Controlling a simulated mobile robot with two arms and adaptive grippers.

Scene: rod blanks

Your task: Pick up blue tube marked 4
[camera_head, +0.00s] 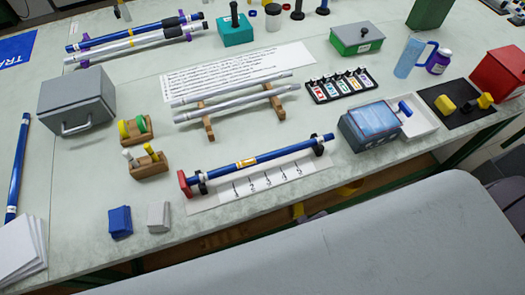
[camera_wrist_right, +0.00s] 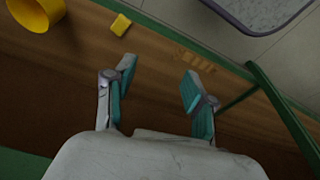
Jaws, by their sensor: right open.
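Three blue tubes show in the head view. One blue tube (camera_head: 285,149) with a yellow label lies across black supports on a white numbered strip. A second blue tube (camera_head: 18,170) lies at the table's left edge. A third blue tube (camera_head: 125,36) rests on the purple-ended rack at the back. I cannot read which tube is marked 4. My right gripper (camera_wrist_right: 157,78) is open and empty in the right wrist view, with teal pads apart above a brown surface; no tube shows there. My left gripper is not in view.
A grey box (camera_head: 76,101) stands right of the left-edge tube, and white sheets (camera_head: 22,250) lie near its lower end. Silver rods (camera_head: 235,100) lie on wooden supports mid-table. A blue block (camera_head: 120,222) and a grey block (camera_head: 158,216) sit near the front edge.

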